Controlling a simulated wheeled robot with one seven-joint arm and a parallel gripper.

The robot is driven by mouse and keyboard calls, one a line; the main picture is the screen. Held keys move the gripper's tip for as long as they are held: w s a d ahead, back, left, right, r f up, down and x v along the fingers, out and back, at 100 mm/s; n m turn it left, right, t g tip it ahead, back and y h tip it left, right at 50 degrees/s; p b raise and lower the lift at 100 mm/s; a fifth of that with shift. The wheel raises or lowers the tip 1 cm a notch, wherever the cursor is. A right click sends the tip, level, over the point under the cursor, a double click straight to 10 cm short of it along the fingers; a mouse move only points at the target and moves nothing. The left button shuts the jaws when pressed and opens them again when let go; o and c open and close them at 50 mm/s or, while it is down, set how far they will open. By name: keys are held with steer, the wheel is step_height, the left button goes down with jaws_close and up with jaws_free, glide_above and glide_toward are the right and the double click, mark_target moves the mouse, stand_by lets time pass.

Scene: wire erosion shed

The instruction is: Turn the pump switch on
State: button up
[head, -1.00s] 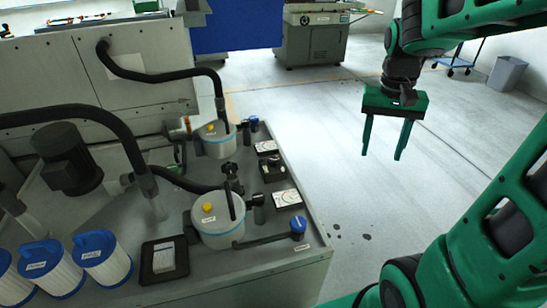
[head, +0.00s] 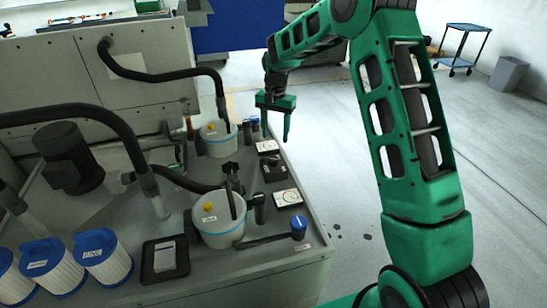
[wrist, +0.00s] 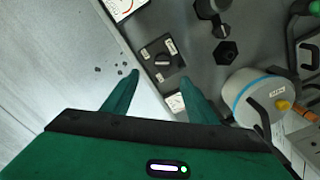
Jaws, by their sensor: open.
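The pump switch appears to be the small black box (head: 273,168) on the right side of the grey machine deck, between two white-faced plates.
Two white canisters, a far one (head: 217,140) and a near one (head: 218,222), stand left of the switch with black hoses. A blue-capped fitting (head: 298,228) rises at the near right corner. Several filter cartridges (head: 103,257) stand front left.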

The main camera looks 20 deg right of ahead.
mark_target(274, 158)
steer(key=f, duration=1.1)
steer(key=shift+w+a+f, duration=0.15)
steer(key=shift+w+a, duration=0.1)
steer(key=shift+c, duration=0.7)
steer(key=c, duration=0.9)
